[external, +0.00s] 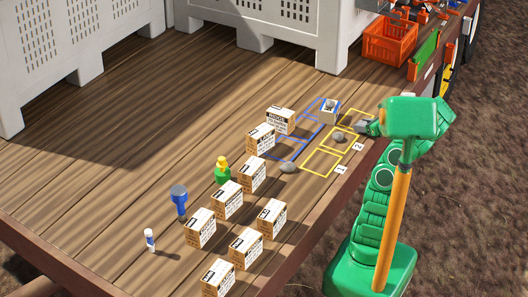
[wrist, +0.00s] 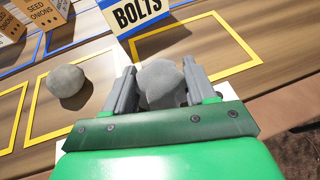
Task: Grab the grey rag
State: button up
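A crumpled grey lump, which looks like the grey rag (wrist: 162,84), sits between the two fingers of my gripper (wrist: 161,80) in the wrist view. The fingers flank it closely on both sides; I cannot tell whether they press on it.
A BOLTS box (wrist: 146,17) stands just beyond my fingers. Several cardboard boxes (external: 252,173), a grey stone (external: 289,167), a green-and-yellow bottle (external: 222,171) and a blue object (external: 179,201) stand on the wooden deck. An orange crate (external: 388,43) is at the back.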

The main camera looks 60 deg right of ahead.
jog(key=c, duration=0.3)
jog(key=shift+r, duration=0.1)
jog(key=shift+r, duration=0.6)
jog(key=shift+s+a+r, duration=0.1)
jog(key=shift+r, duration=0.5)
jog(key=shift+s+a+r, duration=0.1)
jog(key=shift+r, duration=0.45)
jog(key=s+a+r, duration=0.7)
jog(key=a+r, duration=0.2)
jog(key=a, duration=0.2)
jog(key=shift+s+a+r, duration=0.15)
jog(key=shift+a, duration=0.05)
